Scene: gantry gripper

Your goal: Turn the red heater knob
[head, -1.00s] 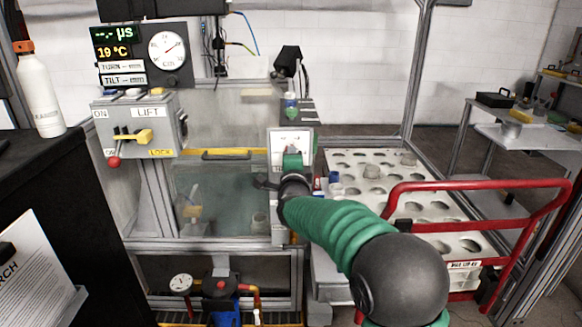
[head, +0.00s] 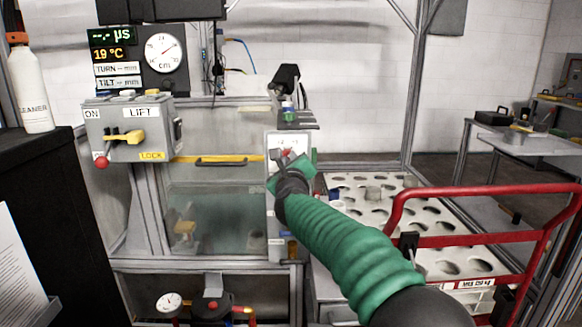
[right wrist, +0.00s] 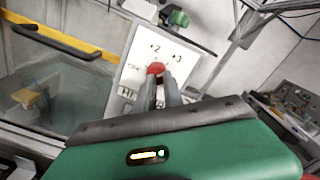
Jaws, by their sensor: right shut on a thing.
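The red heater knob (right wrist: 155,68) sits on a white panel (right wrist: 148,50) with printed marks such as 2 and 3 in the right wrist view. My right gripper (right wrist: 158,84) has its two dark fingers shut on the knob, one on each side. In the head view the white panel (head: 288,138) stands at the middle, and my right gripper (head: 284,156) reaches it with its green body tilted. Only a bit of red shows between the fingers there. The knob's pointer is hidden. My left gripper is not in view.
A water tank (head: 212,200) with a yellow bar lies left of the panel. The grey lift box (head: 128,130) with a yellow lever is further left. A red rail (head: 470,190) and a white holed tray (head: 350,190) are at right.

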